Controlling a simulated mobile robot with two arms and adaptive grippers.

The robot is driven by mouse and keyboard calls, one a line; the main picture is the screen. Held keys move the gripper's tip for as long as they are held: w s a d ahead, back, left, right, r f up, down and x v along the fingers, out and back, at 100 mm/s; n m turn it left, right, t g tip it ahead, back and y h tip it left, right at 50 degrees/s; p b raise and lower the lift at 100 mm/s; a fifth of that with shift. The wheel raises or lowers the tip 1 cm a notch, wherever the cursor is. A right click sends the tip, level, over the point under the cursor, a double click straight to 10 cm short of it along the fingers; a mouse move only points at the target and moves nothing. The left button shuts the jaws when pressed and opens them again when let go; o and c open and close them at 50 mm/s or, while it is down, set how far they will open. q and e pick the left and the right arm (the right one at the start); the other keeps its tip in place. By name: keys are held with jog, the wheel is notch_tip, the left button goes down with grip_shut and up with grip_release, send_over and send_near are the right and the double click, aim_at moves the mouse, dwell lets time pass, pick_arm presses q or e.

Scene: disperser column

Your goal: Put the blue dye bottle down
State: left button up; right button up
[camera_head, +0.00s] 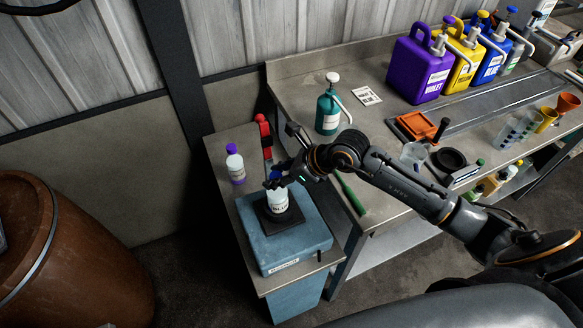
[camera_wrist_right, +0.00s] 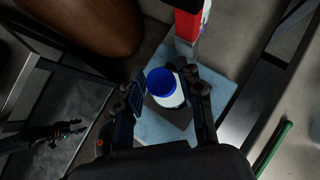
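The blue dye bottle (camera_head: 279,202) is white with a label and a blue cap. It stands upright over a black pad (camera_head: 262,226) on a blue bench device (camera_head: 289,246). My right gripper (camera_head: 277,180) is at the bottle's upper part. My left gripper (camera_wrist_right: 78,128) shows small in the wrist view, away from the bottle, fingers parted and empty.
A purple-capped bottle (camera_head: 235,165) stands left of the device, and a red-topped item (camera_head: 264,135) behind it. A green bottle (camera_head: 328,110), an orange tray (camera_head: 416,125) and coloured jugs (camera_head: 418,68) stand on the bench. A brown barrel (camera_head: 90,255) is at the left.

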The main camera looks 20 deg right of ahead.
jog(key=b+v, duration=0.3)
jog(key=v, duration=0.8)
jog(key=shift+s+d+r, duration=0.2)
jog(key=shift+r, duration=0.05)
jog(key=shift+c, duration=0.2)
dwell(0.4)
